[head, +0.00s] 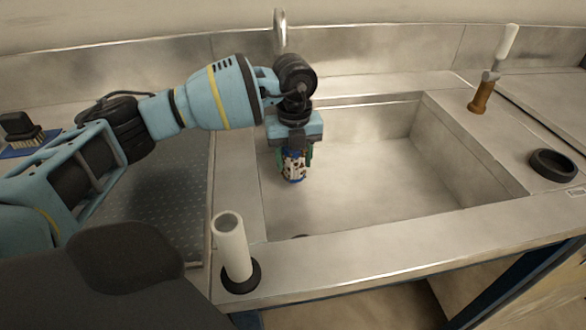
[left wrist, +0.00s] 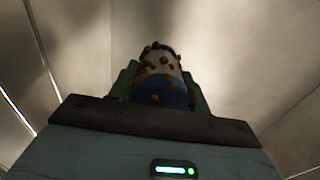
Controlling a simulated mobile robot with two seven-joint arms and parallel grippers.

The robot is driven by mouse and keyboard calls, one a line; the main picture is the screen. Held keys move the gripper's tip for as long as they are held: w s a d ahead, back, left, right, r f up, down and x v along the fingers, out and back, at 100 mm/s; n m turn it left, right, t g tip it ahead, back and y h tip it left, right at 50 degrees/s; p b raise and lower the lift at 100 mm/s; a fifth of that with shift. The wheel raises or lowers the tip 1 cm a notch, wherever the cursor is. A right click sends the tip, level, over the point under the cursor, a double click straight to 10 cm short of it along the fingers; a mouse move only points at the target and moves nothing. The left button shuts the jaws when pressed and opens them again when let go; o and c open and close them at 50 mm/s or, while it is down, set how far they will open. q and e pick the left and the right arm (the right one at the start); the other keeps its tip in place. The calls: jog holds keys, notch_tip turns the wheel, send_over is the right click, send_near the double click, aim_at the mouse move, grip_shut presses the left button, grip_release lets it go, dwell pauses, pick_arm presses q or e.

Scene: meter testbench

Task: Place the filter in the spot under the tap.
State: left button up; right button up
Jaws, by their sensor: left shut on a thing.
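My left gripper (head: 294,155) is shut on a white and blue cylinder with brown specks, likely the filter (head: 293,167). It holds it pointing down over the left part of the sink basin (head: 345,190). In the left wrist view the filter (left wrist: 160,80) sits between the two green fingers (left wrist: 160,92). Its lower end is near the basin floor; I cannot tell whether it touches. The tap (head: 280,32) rises behind the basin, behind my left wrist, and its lower part is hidden. My right gripper is not in view.
A plain white cylinder (head: 230,245) stands in a black ring on the front rim. At right are a brown and white upright piece (head: 482,95) and an empty black ring (head: 553,164). A brush (head: 20,128) lies far left. The basin's right side is clear.

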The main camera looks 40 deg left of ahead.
aim_at(293, 170)
pick_arm(q)
jog(key=shift+a+f, duration=0.1)
jog(key=shift+f, duration=1.7)
jog(key=o, duration=1.1)
jog(key=shift+f, duration=0.1)
jog(key=shift+c, duration=0.2)
notch_tip(293, 170, up, 12)
jog(key=shift+r+p, duration=0.15)
jog(key=shift+p, duration=0.3)
